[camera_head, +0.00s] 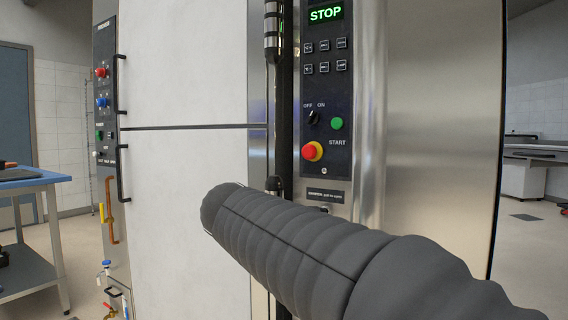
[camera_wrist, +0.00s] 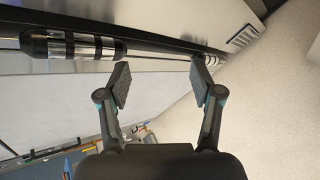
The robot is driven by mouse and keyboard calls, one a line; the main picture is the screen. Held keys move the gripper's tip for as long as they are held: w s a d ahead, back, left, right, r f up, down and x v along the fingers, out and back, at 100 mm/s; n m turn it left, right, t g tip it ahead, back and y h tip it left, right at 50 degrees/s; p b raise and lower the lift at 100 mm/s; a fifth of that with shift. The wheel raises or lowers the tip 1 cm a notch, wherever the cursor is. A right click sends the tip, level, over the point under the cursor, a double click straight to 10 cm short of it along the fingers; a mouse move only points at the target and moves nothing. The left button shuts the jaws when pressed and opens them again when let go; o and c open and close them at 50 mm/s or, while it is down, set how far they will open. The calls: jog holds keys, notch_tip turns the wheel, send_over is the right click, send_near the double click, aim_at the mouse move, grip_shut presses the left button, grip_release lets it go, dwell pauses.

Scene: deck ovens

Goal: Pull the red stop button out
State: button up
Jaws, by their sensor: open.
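The red stop button (camera_head: 310,152) sits on a yellow collar on the dark control panel (camera_head: 325,110), below the OFF/ON switch and left of the green START button (camera_head: 337,123). The display at the top of the panel reads STOP. My arm, in a dark ribbed sleeve, crosses the lower part of the head view, and my gripper is out of sight there. In the wrist view my gripper (camera_wrist: 160,84) is open, with two separate fingers and nothing between them. The red button does not show in the wrist view.
A vertical dark bar with metal fittings (camera_head: 273,30) runs beside the panel; a similar bar (camera_wrist: 75,46) lies near my fingers in the wrist view. A second panel (camera_head: 104,90) with red and blue knobs is at left. A blue-topped table (camera_head: 30,180) stands far left.

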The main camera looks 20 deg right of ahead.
jog(key=w+d+r+n+t+h, duration=0.1)
jog(key=w+r+n, duration=0.1)
jog(key=r, duration=0.2)
jog(key=w+d+r+n+h, duration=0.1)
jog(key=w+r+n+h, duration=0.1)
jog(key=r+n, duration=0.15)
jog(key=n+t+h+b, duration=0.1)
jog(key=n+t+h, duration=0.1)
jog(key=n+h, duration=0.25)
send_near(307, 150)
jog(key=shift+y, duration=0.45)
jog(key=x, duration=1.1)
jog(key=shift+s+d+r, duration=0.1)
jog(key=shift+s+r, duration=0.1)
jog(key=shift+r, duration=0.05)
grip_shut()
